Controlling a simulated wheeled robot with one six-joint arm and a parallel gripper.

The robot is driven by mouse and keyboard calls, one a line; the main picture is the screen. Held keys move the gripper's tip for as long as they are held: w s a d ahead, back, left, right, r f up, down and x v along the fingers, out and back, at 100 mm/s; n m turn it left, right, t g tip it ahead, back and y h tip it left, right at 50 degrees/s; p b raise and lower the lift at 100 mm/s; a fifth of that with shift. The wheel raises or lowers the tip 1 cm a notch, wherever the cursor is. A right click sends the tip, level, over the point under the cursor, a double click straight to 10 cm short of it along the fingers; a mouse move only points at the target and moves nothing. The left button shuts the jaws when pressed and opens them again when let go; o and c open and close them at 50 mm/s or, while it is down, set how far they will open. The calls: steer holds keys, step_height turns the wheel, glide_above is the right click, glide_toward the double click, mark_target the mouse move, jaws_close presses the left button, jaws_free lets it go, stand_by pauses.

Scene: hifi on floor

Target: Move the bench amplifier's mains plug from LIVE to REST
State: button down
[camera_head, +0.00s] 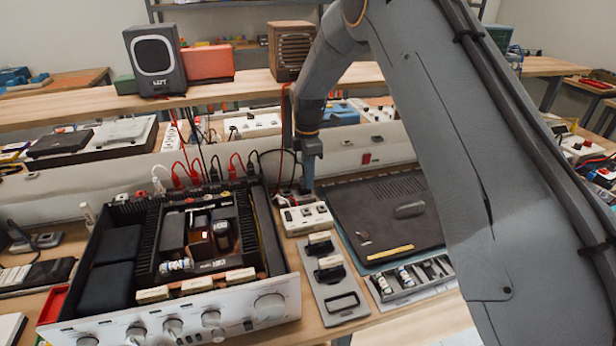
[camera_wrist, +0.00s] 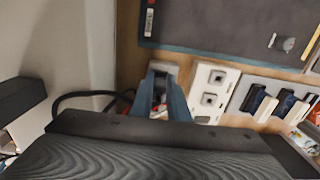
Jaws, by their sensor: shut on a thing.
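My gripper (camera_head: 306,185) points down behind the amplifier's right rear corner. In the wrist view its fingers (camera_wrist: 160,100) are shut on a dark plug (camera_wrist: 160,88), over a small grey block (camera_wrist: 163,67). I cannot tell whether the plug is seated or just above the block. The open bench amplifier (camera_head: 265,310), with its silver front panel, stands to the left. A white two-socket block (camera_head: 308,218) is close to the gripper; it also shows in the wrist view (camera_wrist: 211,78). I cannot read any LIVE or REST label.
A grey plate (camera_head: 335,310) with black pieces is in front of the white block. A black cable (camera_wrist: 85,94) curves in from the left. Red and black leads crowd the amplifier's rear.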

steer(key=shift+f, duration=0.4)
stand_by(0.4)
stand_by(0.4)
steer(key=c, duration=1.6)
jaws_free()
step_height(320, 180, up, 8)
steer(key=b, duration=0.2)
steer(key=shift+f+b, duration=0.1)
steer(key=shift+b, duration=0.2)
steer(key=shift+r+p, duration=1.35)
steer(key=shift+r, duration=1.2)
